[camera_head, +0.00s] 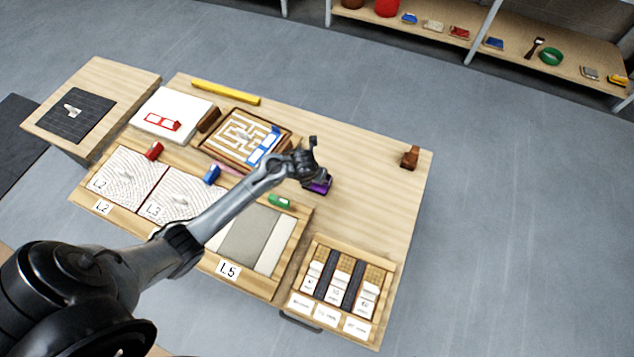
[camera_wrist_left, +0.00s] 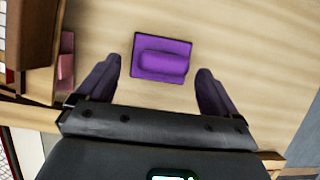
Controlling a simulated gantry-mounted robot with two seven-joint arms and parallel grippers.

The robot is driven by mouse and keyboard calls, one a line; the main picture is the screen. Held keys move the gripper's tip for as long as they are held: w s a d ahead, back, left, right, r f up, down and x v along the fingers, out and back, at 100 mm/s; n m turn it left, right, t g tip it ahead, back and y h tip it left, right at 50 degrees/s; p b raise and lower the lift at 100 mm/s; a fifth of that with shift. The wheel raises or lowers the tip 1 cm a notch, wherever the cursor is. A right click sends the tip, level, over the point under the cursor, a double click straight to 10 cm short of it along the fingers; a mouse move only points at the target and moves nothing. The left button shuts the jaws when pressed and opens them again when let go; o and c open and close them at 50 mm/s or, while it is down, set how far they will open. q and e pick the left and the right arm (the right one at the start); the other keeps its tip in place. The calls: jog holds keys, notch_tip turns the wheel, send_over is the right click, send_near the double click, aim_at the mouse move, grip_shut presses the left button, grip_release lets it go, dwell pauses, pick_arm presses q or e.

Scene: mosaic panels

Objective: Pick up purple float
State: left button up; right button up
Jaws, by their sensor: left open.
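The purple float (camera_head: 319,185) rests on the wooden table, mostly under my left gripper in the head view. In the left wrist view the purple float (camera_wrist_left: 161,60) shows as a flat purple plate with a raised, rounded handle on top. My left gripper (camera_wrist_left: 155,85) is open, with one finger to each side of the float and clear space between. The fingertips do not appear to touch it. In the head view my left gripper (camera_head: 312,172) is at the table's middle. My right gripper is not in view.
A green float (camera_head: 280,201), blue float (camera_head: 212,174) and red float (camera_head: 154,151) lie along the panel tray (camera_head: 180,250). A maze board (camera_head: 245,137) stands left of the gripper. A brown block (camera_head: 410,157) sits at the far right.

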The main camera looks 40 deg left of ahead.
pick_arm(q)
jog(key=b+x, duration=0.1)
jog(key=x, duration=0.1)
jog(key=shift+w+d+f, duration=0.15)
jog(key=shift+w+f, duration=0.1)
jog(key=shift+f, duration=0.1)
jog(key=shift+w+f+b, duration=0.3)
jog(key=shift+f+b, duration=0.2)
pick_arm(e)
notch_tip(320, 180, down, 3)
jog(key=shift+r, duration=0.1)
pick_arm(q)
jog(key=c, duration=1.2)
jog(key=shift+r, duration=0.15)
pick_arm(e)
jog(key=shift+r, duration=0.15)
